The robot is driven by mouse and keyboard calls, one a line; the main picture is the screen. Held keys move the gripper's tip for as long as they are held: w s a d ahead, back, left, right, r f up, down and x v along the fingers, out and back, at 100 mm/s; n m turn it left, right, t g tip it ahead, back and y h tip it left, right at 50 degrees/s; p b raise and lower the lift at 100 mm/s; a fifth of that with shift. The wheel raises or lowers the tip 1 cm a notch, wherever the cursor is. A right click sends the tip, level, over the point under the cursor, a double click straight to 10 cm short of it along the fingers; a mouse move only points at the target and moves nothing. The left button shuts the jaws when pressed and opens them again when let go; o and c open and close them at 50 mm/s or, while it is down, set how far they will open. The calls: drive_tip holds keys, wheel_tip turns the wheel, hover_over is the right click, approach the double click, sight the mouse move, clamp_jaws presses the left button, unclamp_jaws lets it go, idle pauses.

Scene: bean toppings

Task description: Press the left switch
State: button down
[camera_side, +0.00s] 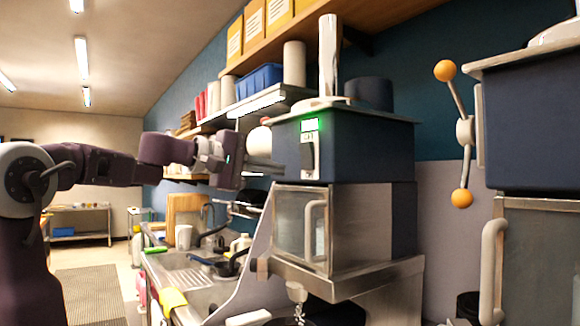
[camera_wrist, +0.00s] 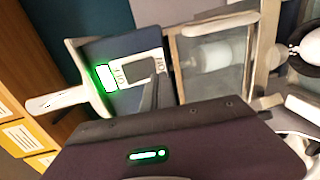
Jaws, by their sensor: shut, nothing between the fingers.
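A dark blue machine (camera_side: 345,143) has a green lit display (camera_side: 310,125) on its front. Below the display is a pale switch panel (camera_side: 307,157) with a dark switch on it. In the wrist view the machine is tilted; the display (camera_wrist: 104,78) glows beside the labelled panel (camera_wrist: 128,67), partly covered by a dark grey shape. I cannot tell the separate switches apart. My gripper (camera_side: 272,162) is shut and empty, just left of the machine front at panel height in the side view. Whether it touches the panel is unclear. The wrist view shows my purple hand below the panel.
A glass-fronted cabinet (camera_side: 302,222) with a handle sits under the machine. A shelf with a blue bin (camera_side: 260,80) is behind. A sink counter (camera_side: 185,272) lies below my arm. A second machine with an orange-knobbed lever (camera_side: 461,130) stands at right.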

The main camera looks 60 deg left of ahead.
drive_tip(key=s+f, duration=0.1)
drive_tip(key=s, duration=0.7)
drive_tip(key=shift+s, duration=0.15)
drive_tip(key=shift+f, duration=0.1)
